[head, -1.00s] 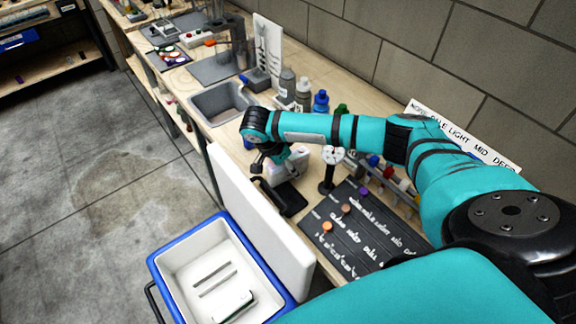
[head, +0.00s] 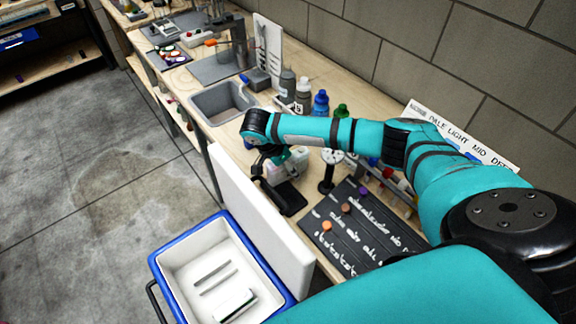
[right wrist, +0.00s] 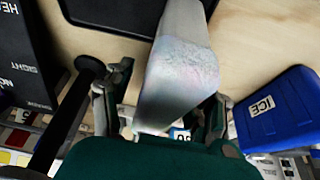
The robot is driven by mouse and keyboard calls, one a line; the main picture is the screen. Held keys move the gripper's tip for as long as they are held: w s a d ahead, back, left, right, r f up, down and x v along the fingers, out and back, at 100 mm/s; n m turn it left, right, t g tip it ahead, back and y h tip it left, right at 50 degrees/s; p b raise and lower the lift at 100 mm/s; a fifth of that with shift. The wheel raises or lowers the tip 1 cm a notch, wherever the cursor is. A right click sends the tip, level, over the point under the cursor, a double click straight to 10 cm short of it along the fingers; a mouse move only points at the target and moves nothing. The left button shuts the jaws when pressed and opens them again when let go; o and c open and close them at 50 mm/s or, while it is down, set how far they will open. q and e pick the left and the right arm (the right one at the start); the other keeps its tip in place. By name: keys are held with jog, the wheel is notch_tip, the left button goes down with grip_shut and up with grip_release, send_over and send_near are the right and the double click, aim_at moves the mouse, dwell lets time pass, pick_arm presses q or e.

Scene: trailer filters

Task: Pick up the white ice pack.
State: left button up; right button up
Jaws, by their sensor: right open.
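The white ice pack (right wrist: 178,75) stands between the spread fingers of my right gripper (right wrist: 160,112) in the right wrist view, with visible room on both sides. Its lower end is partly hidden by the gripper's green body. In the head view the ice pack (head: 299,156) is on the workbench, mostly hidden behind my right gripper (head: 267,168). The right gripper is open and holds nothing. My left gripper is not in view.
A blue pack marked ICE (right wrist: 282,108) lies to the right of the gripper. A black stand (right wrist: 62,125) is close on the left. A black tray (head: 287,198), a labelled black board (head: 365,222) and an open blue cooler (head: 165,276) are nearby. Bottles (head: 320,102) stand behind.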

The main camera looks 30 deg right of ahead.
grip_shut()
dwell(0.4)
